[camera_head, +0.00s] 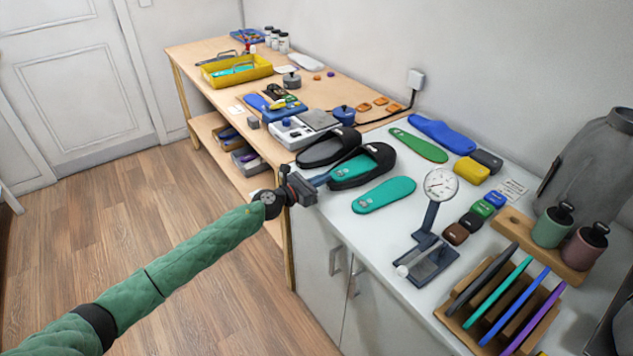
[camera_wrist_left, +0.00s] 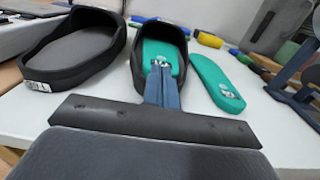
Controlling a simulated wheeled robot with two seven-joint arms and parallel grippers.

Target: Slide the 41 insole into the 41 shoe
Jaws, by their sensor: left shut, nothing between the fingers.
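A black open shoe (camera_head: 386,159) on the white worktop has a teal insole (camera_head: 352,172) lying inside it; its toe end is under the strap. In the left wrist view the insole's labelled heel (camera_wrist_left: 160,52) shows inside the shoe's rim (camera_wrist_left: 184,28). My left gripper (camera_head: 325,180) is at the heel end of this shoe, its blue fingers (camera_wrist_left: 162,78) shut with nothing between them. The fingertips reach to the insole's heel label; I cannot tell if they touch. A second black shoe (camera_head: 318,153) stands left of it with no coloured insole showing. Size marks are too small to read.
A loose teal insole (camera_head: 384,195) lies just right of the shoe. Green (camera_head: 418,146) and blue (camera_head: 442,135) insoles lie behind. A dial gauge stand (camera_head: 432,218) and an insole rack (camera_head: 500,295) stand to the right. A wooden table (camera_head: 190,62) with tools extends beyond.

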